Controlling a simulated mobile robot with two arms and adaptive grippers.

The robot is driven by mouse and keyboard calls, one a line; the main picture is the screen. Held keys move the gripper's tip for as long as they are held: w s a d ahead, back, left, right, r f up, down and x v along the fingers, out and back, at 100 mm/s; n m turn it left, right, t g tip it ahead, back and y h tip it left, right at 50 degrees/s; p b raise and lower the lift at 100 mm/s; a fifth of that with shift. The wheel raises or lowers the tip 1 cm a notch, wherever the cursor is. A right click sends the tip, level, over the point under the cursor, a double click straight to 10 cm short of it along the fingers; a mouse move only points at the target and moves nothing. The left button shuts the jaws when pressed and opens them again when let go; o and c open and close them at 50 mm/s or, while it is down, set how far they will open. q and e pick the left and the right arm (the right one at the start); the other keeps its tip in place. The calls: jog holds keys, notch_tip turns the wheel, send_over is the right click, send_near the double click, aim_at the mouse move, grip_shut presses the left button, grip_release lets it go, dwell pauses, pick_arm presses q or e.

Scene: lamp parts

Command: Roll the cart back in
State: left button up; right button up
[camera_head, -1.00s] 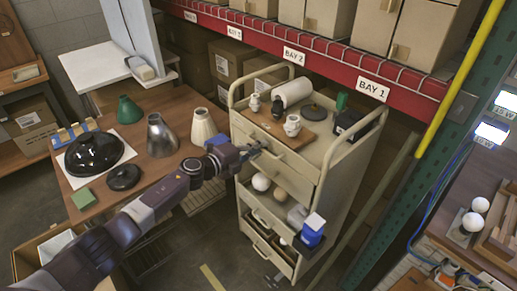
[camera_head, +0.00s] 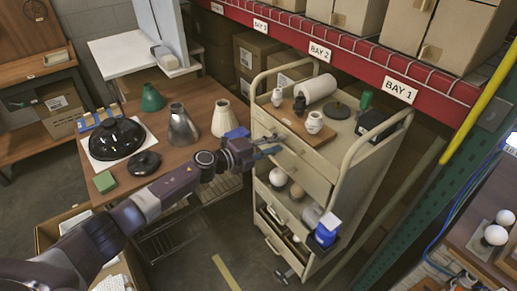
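The cart (camera_head: 347,158) is a beige metal trolley with tube rails, a top tray, a drawer front and lower shelves. It stands upright at the right of the wooden table, in front of the red shelf rack. My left gripper (camera_head: 272,146) is at the cart's table-side edge, by the upper drawer front. Its two fingers are apart with nothing visible between them; whether they touch the cart is unclear. My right gripper is not in view.
The wooden table (camera_head: 200,92) holds lamp shades and a black dome (camera_head: 117,137). A green rack post (camera_head: 425,205) stands at the right. A yellow floor strip (camera_head: 226,272) lies on open floor before the cart.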

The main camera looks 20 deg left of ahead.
pick_arm(q)
jog(key=v, duration=0.9)
jog(key=shift+s+a, duration=0.25)
jog(key=shift+a, duration=0.05)
